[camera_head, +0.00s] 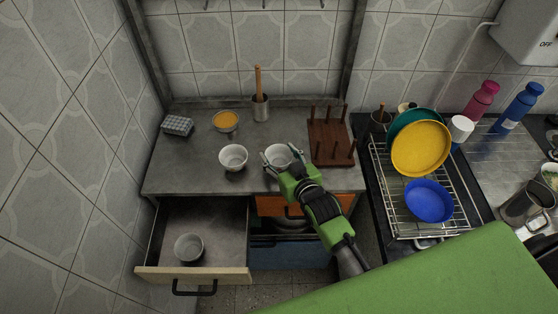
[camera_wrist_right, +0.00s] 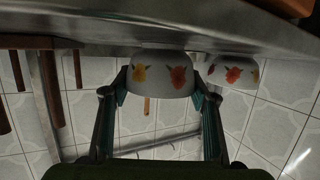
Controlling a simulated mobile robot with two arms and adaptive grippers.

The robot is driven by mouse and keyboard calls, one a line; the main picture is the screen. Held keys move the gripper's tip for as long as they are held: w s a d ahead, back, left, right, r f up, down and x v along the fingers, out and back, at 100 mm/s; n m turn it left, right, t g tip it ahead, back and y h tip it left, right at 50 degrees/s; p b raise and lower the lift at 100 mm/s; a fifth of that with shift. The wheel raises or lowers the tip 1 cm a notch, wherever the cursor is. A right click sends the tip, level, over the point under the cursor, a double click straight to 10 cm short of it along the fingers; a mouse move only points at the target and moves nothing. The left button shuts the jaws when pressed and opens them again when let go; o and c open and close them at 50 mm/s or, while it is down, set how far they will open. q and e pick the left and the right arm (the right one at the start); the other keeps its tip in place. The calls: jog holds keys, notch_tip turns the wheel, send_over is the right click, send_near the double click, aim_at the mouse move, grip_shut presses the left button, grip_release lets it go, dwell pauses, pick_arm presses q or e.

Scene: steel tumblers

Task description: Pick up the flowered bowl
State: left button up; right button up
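A white bowl (camera_head: 277,152) stands on the grey counter. In the right wrist view, which is upside down, this bowl (camera_wrist_right: 158,72) has orange and yellow flowers on its side. My right gripper (camera_head: 283,165) is at the bowl, with its fingers wide apart on either side of it. In the right wrist view the fingertips (camera_wrist_right: 160,88) flank the bowl; whether they touch it I cannot tell. A second white bowl (camera_head: 233,157) stands to its left on the counter; it also shows flowers in the right wrist view (camera_wrist_right: 235,72). My left gripper is not in view.
A wooden peg rack (camera_head: 331,140) stands close to the right of the bowl. A utensil holder (camera_head: 261,108), an orange-filled bowl (camera_head: 225,121) and an egg carton (camera_head: 177,126) are behind. An open drawer (camera_head: 222,219) holds a grey bowl (camera_head: 188,248). A dish rack (camera_head: 398,217) is right.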

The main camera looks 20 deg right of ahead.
aim_at(279, 163)
jog(key=shift+r, duration=0.1)
jog(key=shift+c, duration=0.6)
jog(key=shift+r, duration=0.25)
notch_tip(279, 163, up, 2)
jog(key=shift+r, duration=0.15)
jog(key=s+a+r+b, duration=0.2)
jog(key=s+r, duration=0.8)
jog(key=s, duration=0.3)
jog(key=shift+s+a+b, duration=0.35)
jog(key=shift+s+a, duration=0.05)
